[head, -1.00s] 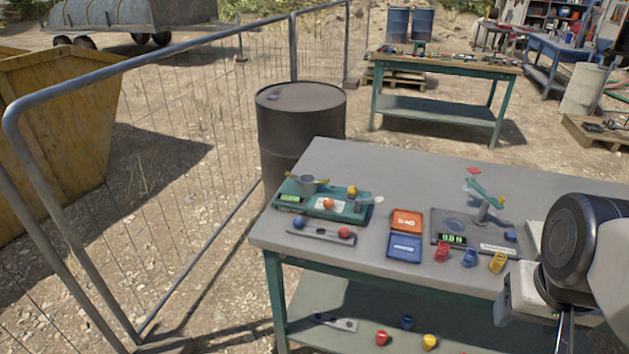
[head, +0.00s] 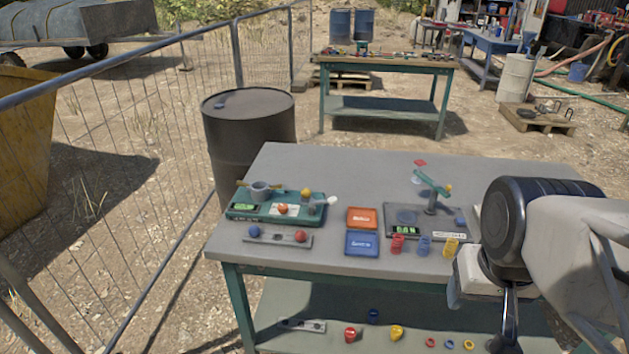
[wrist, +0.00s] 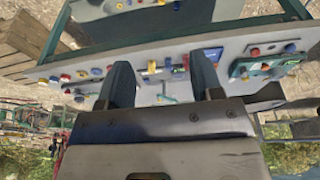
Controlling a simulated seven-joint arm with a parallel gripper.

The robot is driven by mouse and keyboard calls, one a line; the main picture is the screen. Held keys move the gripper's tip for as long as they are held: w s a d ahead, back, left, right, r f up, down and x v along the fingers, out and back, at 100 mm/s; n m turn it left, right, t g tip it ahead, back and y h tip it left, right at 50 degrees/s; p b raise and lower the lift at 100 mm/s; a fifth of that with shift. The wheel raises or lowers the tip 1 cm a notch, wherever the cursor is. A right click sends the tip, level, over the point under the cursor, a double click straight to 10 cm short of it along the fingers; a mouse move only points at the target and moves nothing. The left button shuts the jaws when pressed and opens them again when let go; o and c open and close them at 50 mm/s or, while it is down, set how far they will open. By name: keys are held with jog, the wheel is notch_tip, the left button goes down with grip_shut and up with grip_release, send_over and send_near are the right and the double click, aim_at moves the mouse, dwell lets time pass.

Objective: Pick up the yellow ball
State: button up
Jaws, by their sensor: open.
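A small yellow ball (head: 306,192) sits on the green device (head: 245,216) at the left of the grey workbench (head: 330,165), above and right of an orange ball (head: 282,209). My gripper's two dark fingers (wrist: 160,60) are spread apart with nothing held between them. In the wrist view the bench top appears beyond them, with the green device (wrist: 243,67) to their right. In the head view my arm is at the right, clear of the yellow ball; the fingertips are not clear there.
Orange (head: 362,217) and blue (head: 361,243) trays lie mid-bench. A scale (head: 400,214) and small red, blue and yellow cups are right of them. A holder (head: 275,239) carries a blue and a red ball. A dark barrel (head: 248,135) and wire fence (head: 130,150) stand left.

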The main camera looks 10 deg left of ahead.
jog(key=shift+c, duration=0.2)
jog(key=shift+c, duration=0.7)
